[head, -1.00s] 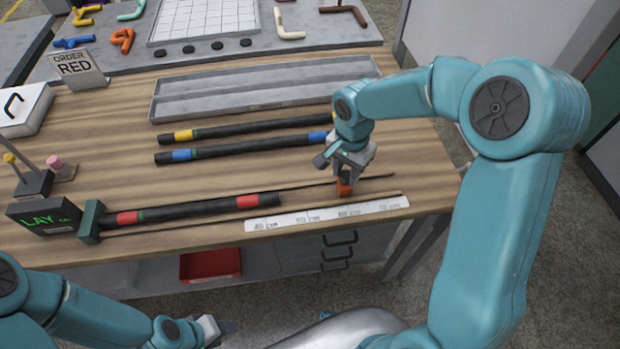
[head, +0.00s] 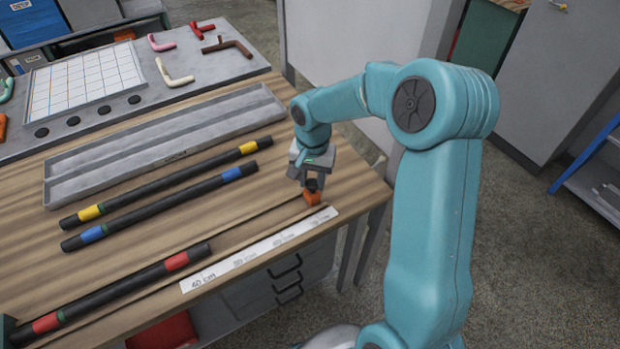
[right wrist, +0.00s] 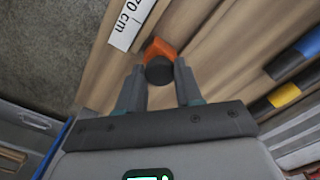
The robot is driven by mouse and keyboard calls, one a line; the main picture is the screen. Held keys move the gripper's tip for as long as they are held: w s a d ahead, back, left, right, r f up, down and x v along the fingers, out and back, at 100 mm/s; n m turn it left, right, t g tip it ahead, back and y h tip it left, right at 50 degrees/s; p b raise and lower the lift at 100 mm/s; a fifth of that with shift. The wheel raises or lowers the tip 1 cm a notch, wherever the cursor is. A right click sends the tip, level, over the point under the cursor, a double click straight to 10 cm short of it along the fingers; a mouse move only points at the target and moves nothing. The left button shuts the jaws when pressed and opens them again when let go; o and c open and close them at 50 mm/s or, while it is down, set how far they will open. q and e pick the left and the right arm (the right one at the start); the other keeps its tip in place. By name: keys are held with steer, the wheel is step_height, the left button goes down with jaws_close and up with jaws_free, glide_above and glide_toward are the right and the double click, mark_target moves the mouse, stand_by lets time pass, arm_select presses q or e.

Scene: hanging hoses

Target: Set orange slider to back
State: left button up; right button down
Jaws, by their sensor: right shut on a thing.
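The orange slider (head: 312,197) sits at the right part of the thin track on the workbench, beside the right end of the white ruler strip (head: 262,248). My right gripper (head: 311,186) reaches down from above and is shut on it. In the right wrist view the gripper's two fingers (right wrist: 158,88) stand on either side of the slider's round black knob (right wrist: 159,72). The orange body (right wrist: 160,48) lies just past the fingertips, beside the ruler's "70 cm" mark (right wrist: 131,22).
A black hose with red bands (head: 115,290) lies left along the same track. Hoses with yellow bands (head: 170,180) and blue bands (head: 160,208) lie behind it, before a grey channelled tray (head: 170,140). The bench's right edge is close to the gripper.

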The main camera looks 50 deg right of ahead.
mark_target(315, 181)
steer(key=c, duration=0.9)
jaws_free()
steer(key=shift+d+r, duration=0.2)
steer(key=shift+d, duration=0.1)
steer(key=shift+o, duration=0.8)
steer(key=shift+s, duration=0.1)
steer(key=shift+a, duration=0.1)
steer(key=shift+r, duration=0.25)
step_height(315, 181, up, 16)
steer(key=shift+f+p, duration=0.15)
steer(key=shift+p, duration=0.2)
